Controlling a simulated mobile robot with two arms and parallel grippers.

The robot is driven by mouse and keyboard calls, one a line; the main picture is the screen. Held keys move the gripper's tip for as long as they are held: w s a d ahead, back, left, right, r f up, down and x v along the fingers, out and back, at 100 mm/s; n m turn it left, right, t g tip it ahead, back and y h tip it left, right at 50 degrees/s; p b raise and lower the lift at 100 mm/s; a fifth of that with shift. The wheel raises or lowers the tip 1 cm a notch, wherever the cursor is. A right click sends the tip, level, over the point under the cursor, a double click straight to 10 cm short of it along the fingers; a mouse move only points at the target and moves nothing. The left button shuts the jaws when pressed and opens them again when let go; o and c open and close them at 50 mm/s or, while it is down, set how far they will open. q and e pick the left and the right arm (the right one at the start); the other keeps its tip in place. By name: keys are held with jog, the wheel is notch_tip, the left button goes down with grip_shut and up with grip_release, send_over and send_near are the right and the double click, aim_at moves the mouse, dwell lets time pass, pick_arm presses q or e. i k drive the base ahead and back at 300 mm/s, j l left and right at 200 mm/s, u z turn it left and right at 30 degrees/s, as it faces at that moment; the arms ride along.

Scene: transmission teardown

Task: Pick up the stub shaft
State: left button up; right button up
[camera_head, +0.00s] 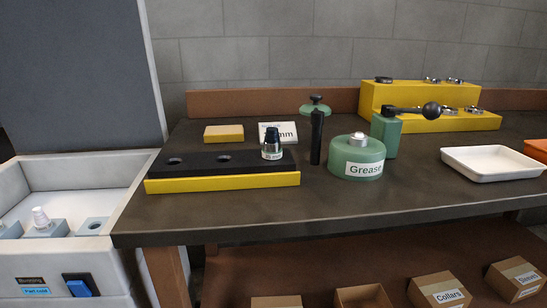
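No part is labelled as the stub shaft, so I cannot tell for sure which it is. A whitish stepped part (40,217) stands upright in a pale block inside the white open-topped unit at the left. A short silver part with a dark top (271,145) stands upright at the right end of the black block (215,165) with a yellow base. Neither of my grippers is in view.
The white unit (60,255) has a label that seems to read "Part cold". On the dark bench (215,217) are a green grease pot (345,153), a black upright tool (317,137), a white tray (494,161) and a yellow stepped stand (410,95). The bench's front is clear.

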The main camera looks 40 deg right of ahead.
aim_at(43, 223)
jog(key=i+j+z, duration=0.15)
jog(key=j+z, duration=0.2)
jog(key=j, duration=0.65)
jog(key=j+z, duration=0.3)
jog(key=j, duration=0.75)
jog(key=j+z, duration=0.35)
jog(key=j, duration=0.7)
jog(key=z, duration=1.25)
jog(key=u, duration=0.6)
jog(key=i+l+u, duration=0.2)
jog(key=l+u, duration=0.2)
jog(key=l, duration=0.2)
jog(key=i+l+u, duration=0.2)
jog(key=l, duration=0.15)
jog(key=l+u, duration=0.15)
jog(key=l, duration=0.2)
